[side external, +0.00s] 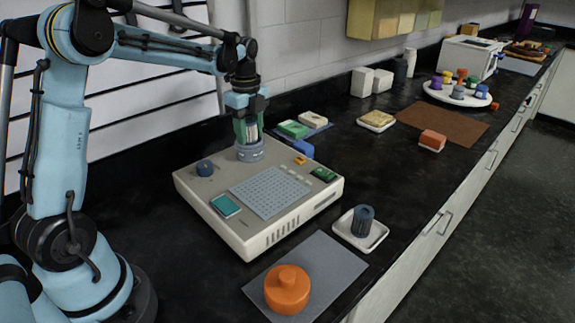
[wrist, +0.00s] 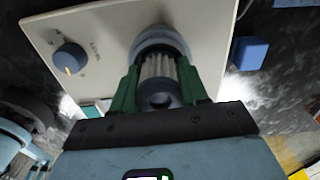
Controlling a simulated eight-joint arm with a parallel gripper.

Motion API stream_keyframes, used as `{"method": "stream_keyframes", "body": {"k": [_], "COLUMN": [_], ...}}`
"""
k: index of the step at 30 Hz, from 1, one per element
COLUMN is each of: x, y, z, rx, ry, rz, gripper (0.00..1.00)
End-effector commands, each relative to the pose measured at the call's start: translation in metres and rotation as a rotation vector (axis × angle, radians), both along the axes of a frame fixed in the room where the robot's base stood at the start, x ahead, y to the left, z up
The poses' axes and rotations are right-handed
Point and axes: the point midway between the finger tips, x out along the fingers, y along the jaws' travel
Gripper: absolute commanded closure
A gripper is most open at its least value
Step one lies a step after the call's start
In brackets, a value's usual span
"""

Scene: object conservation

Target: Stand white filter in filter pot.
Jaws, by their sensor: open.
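The white filter (wrist: 158,67) is a pale pleated cylinder with a dark end cap that has a round hole. It stands upright with its lower end inside the rim of the grey filter pot (side external: 250,153), at the back of a beige bench instrument. The pot's rim also shows in the wrist view (wrist: 160,38). My gripper (side external: 251,136) points down over the pot, its green fingers on either side of the filter. The fingers are open; whether they touch the filter is hard to see. The filter's bottom is hidden inside the pot.
The beige instrument (side external: 205,213) has a blue knob, a grid plate and a teal screen. A dark filter (side external: 363,219) stands on a white dish (side external: 345,232). An orange lidded object (side external: 287,290) rests on a grey mat (side external: 325,255). A blue block (side external: 302,149) is behind the instrument.

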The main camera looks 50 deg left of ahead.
Motion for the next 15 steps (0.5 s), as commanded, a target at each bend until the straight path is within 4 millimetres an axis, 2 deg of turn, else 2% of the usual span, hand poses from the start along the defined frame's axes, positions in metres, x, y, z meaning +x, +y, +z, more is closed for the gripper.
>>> {"method": "stream_keyframes", "body": {"k": [1, 2, 4, 15], "x": [0.002, 0.002, 0.002, 0.001], "y": [0.0, 0.0, 0.0, 0.0], "z": [-0.01, -0.006, 0.005, 0.073], "rx": [0.005, 0.005, 0.004, 0.001], "ry": [-0.011, -0.011, -0.01, -0.001], "rz": [-0.002, -0.002, -0.002, -0.001], "gripper": [0.32, 0.32, 0.27, 0.27]}}
